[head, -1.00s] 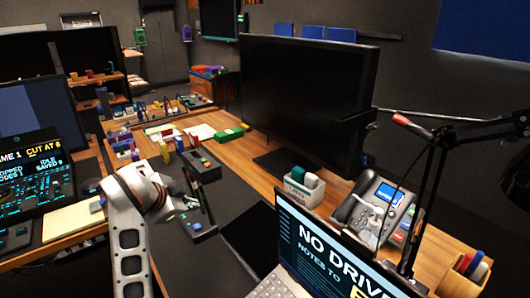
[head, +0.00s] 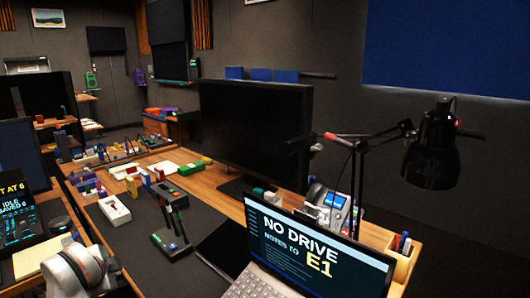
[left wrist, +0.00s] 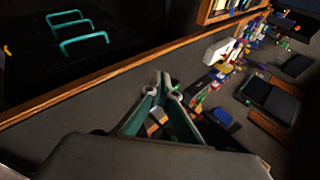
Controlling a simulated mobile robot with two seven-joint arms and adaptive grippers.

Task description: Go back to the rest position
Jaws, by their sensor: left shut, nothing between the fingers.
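My left arm (head: 80,268) shows at the lower left of the head view, beside the yellow notepad; its fingers cannot be made out there. In the left wrist view my left gripper (left wrist: 166,82) is shut, its fingertips together with nothing between them. It is clear of the objects on the desk. My right gripper is in neither view. The control panel (head: 17,212) with a lit screen stands at the left edge of the head view.
A black device with two upright sticks (head: 172,244), a white box (head: 115,210) and an open laptop (head: 310,250) stand on the desk. A large monitor (head: 255,130) and a black lamp (head: 432,150) rise behind. Dark mat between them is partly free.

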